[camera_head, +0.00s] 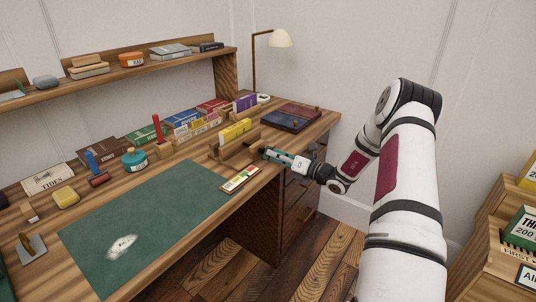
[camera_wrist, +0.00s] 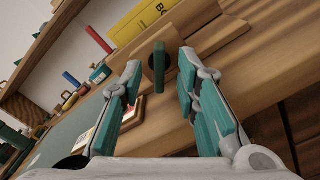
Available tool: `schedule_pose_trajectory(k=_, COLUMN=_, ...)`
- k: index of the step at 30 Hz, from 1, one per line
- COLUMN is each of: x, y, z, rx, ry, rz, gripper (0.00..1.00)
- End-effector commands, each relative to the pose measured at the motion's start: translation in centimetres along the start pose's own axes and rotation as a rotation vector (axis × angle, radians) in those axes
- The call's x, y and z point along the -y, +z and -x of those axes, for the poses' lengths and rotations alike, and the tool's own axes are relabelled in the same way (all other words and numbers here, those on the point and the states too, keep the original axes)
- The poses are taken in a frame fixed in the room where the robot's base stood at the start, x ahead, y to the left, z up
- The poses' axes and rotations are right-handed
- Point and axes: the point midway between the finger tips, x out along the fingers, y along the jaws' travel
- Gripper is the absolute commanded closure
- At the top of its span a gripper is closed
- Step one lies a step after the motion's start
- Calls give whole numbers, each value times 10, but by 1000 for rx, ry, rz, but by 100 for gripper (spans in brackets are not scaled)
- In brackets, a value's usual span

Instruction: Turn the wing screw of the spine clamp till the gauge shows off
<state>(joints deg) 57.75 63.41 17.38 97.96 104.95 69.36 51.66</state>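The spine clamp (camera_head: 233,149) is a wooden press near the desk's front edge, with a yellow book (camera_head: 235,131) standing in it. Its wing screw (camera_wrist: 159,66) shows in the wrist view as a flat green wing, upright in the picture, against a round dark seat. My gripper (camera_head: 268,153) points at the clamp's right end. In the wrist view my gripper (camera_wrist: 160,62) is open, a teal finger on each side of the wing, with gaps on both sides. I cannot tell how deep the wing sits between them. A card with coloured bands (camera_head: 240,179), likely the gauge, lies before the clamp; its reading is too small to tell.
A green mat (camera_head: 150,225) covers the desk's front left. Several books (camera_head: 185,122) stand behind the clamp. A dark flat book (camera_head: 291,117) lies at the back right. A teal jar (camera_head: 135,160) and red and blue sticks stand further left.

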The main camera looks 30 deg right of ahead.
Motion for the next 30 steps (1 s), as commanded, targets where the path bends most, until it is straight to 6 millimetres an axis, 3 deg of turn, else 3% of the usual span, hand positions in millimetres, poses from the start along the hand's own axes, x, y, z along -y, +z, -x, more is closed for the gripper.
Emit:
schedule_pose_trajectory(k=7, x=0, y=0, z=-31, rx=0, ry=1, rz=0, gripper=71)
schedule_pose_trajectory(k=19, x=0, y=0, z=-36, rx=0, ry=0, rz=0, gripper=71)
schedule_pose_trajectory(k=23, x=0, y=0, z=-36, rx=0, ry=0, rz=0, gripper=100)
schedule_pose_trajectory(k=30, x=0, y=0, z=-36, rx=0, ry=0, rz=6, gripper=100)
